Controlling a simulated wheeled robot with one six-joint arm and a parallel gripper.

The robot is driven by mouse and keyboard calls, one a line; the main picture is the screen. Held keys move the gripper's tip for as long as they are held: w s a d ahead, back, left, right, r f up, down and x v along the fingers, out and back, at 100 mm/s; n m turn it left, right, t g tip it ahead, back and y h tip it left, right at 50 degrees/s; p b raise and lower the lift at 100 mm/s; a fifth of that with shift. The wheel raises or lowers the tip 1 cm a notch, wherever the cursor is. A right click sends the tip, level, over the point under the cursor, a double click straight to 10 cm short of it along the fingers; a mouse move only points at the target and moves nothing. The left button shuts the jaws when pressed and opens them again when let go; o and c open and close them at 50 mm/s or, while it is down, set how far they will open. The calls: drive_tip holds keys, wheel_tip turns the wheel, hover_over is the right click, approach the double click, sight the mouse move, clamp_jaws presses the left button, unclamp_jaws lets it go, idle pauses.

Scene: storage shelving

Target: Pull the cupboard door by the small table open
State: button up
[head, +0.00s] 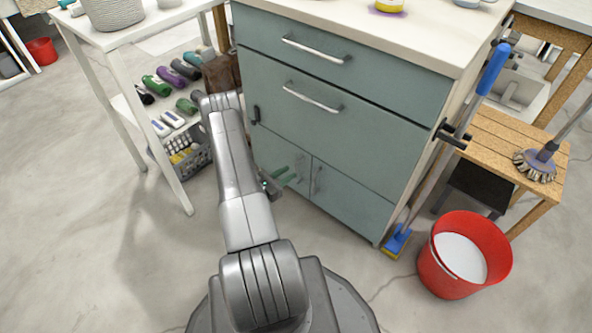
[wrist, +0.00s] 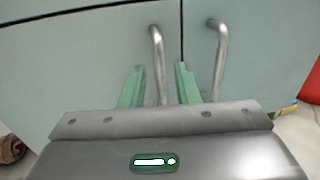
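The grey-green cabinet has two low doors side by side, both shut. The left door (head: 268,150) is on the side of the white table (head: 135,32); the right door (head: 350,205) is toward the wooden table (head: 520,150). Each has an upright metal bar handle near the middle seam. In the wrist view, the left door's handle (wrist: 157,50) runs down between the green fingers of my gripper (wrist: 160,85), with gaps on both sides. The right door's handle (wrist: 221,50) stands outside the right finger. My gripper is open; it also shows in the head view (head: 287,177).
A grey basket (head: 190,158) and several bottles sit under the white table at left. Two drawers (head: 330,100) are above the doors. Bare floor (head: 100,250) lies at front left.

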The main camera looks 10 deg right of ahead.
drive_tip(key=shift+b+x, duration=0.4)
drive_tip(key=shift+x, duration=2)
clamp_jaws()
